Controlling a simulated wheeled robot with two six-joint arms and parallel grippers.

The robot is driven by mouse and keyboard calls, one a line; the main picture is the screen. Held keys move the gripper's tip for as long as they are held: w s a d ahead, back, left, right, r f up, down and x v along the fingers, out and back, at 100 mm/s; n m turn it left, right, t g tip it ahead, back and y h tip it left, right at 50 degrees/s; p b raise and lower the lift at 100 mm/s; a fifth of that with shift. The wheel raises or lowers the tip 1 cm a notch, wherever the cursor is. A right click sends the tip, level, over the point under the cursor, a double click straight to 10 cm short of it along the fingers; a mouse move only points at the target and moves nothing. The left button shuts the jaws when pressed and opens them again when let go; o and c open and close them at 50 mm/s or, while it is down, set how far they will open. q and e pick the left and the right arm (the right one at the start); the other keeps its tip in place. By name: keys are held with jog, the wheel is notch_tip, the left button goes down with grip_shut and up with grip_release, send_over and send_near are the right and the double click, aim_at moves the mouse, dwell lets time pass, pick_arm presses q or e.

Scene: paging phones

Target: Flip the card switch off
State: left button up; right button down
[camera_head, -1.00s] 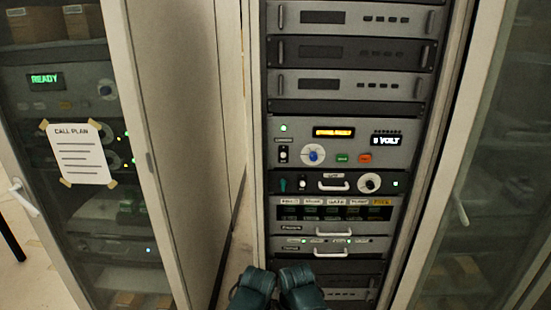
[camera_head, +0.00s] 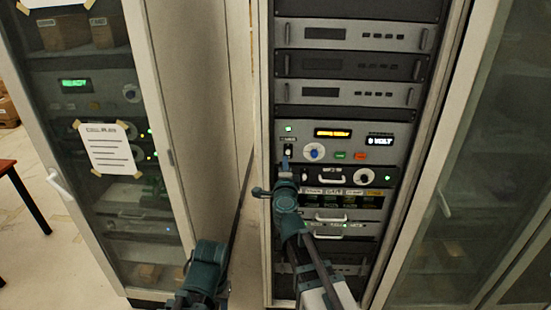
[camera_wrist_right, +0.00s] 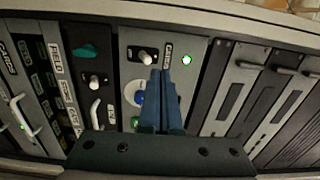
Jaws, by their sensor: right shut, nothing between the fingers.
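My right gripper (camera_head: 286,164) is shut and empty, in front of the left side of the rack. In the right wrist view its fingers (camera_wrist_right: 160,74) point at the grey panel, beside a toggle switch (camera_wrist_right: 146,57) with a white lever; I cannot tell whether they touch. That switch also shows in the head view (camera_head: 289,150). A second toggle (camera_wrist_right: 94,80) sits on the drawer panel below, by a teal knob (camera_wrist_right: 86,50); it shows in the head view too (camera_head: 304,176). I cannot read for sure which is labelled card. My left arm's teal end (camera_head: 205,268) is low; its fingers are unclear.
The panel has a blue knob (camera_head: 314,152), green (camera_head: 341,155) and red (camera_head: 360,156) buttons and a lit green lamp (camera_wrist_right: 187,59). A drawer handle (camera_head: 331,180) and a white knob (camera_head: 364,176) stick out below. A glass door (camera_head: 450,190) stands at the right.

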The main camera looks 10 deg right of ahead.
aim_at(288, 143)
jog(key=shift+d+m+h, duration=0.3)
jog(key=shift+d, duration=0.05)
jog(key=shift+w, duration=0.1)
jog(key=shift+x, duration=4.4)
jog(key=shift+f, duration=0.1)
